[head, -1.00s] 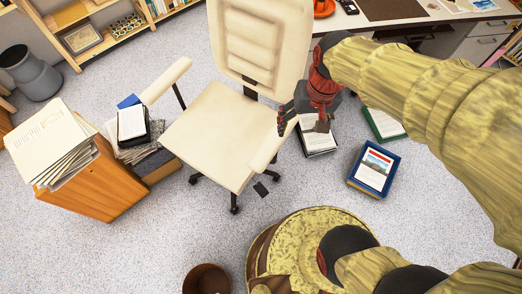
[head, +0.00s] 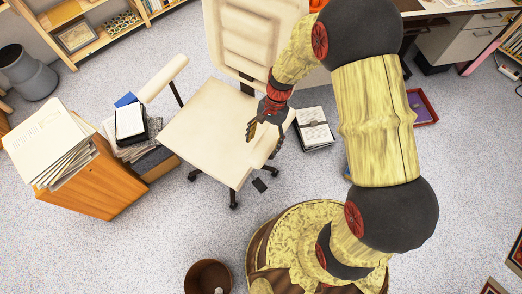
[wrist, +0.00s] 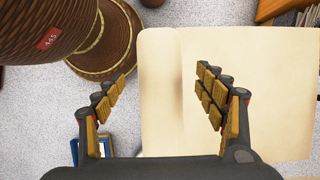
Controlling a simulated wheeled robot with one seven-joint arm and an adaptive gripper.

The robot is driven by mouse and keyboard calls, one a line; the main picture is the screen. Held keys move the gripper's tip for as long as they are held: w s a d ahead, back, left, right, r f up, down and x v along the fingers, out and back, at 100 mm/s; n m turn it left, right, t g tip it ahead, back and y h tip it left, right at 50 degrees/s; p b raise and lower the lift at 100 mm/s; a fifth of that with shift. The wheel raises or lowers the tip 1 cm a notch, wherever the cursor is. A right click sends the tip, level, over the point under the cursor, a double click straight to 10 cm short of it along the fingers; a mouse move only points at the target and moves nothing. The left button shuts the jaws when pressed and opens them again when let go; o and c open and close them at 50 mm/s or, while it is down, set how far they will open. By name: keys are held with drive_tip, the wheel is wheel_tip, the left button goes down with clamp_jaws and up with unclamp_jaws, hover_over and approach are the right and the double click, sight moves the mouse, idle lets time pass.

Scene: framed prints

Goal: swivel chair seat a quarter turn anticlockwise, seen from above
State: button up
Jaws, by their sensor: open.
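The cream swivel chair stands in the middle of the head view. Its seat (head: 200,135) has one corner toward me, and its tall backrest (head: 250,35) is at the far side. The left armrest (head: 163,79) is in clear view. The right armrest (head: 264,153) is partly hidden by my gripper (head: 263,129), which is over the seat's right side. In the wrist view my gripper (wrist: 162,80) is open, with its fingers spread on both sides of the cream armrest strip (wrist: 160,110). The right finger is over the seat (wrist: 260,90). Contact cannot be told.
A wooden box with papers (head: 75,170) and book stacks (head: 135,135) stand left of the chair. Books (head: 314,128) lie on the floor at its right. A brown bin (head: 208,277) is near my base. Bare floor lies in front of the chair.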

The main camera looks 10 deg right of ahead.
sight(262, 148)
drive_tip(key=shift+b+x, duration=0.65)
drive_tip(key=shift+x, duration=1.7)
drive_tip(key=c, duration=0.3)
